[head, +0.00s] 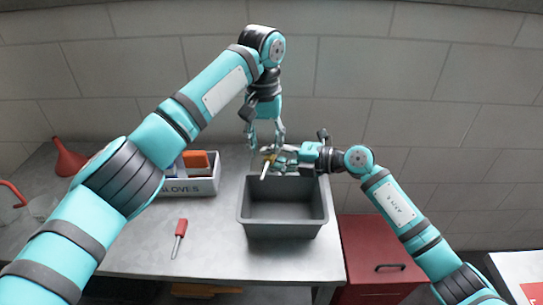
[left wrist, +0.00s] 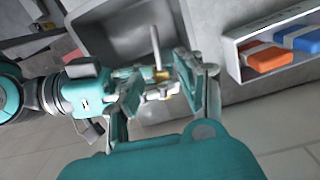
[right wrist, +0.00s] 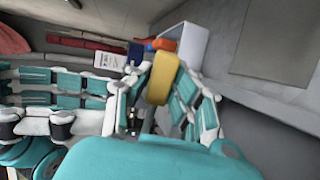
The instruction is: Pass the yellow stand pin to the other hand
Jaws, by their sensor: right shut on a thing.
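The yellow stand pin (head: 264,171) is held above the back edge of the grey bin, its pale shaft slanting down over the bin. My right gripper (head: 272,158), reaching in from the right, is shut on its yellow part, which shows between the fingers in the right wrist view (right wrist: 162,80). My left gripper (head: 266,138) points down just above it, with its fingers apart. In the left wrist view, the pin's shaft (left wrist: 156,48) and yellow collar lie between the spread left fingers (left wrist: 160,95). Whether the left fingers touch the pin cannot be told.
The grey bin (head: 283,228) stands on the metal table below both grippers. A box marked GLOVES (head: 190,187) with orange and blue items is to its left. A red funnel (head: 68,160) is at the far left; a red cabinet (head: 378,270) stands right.

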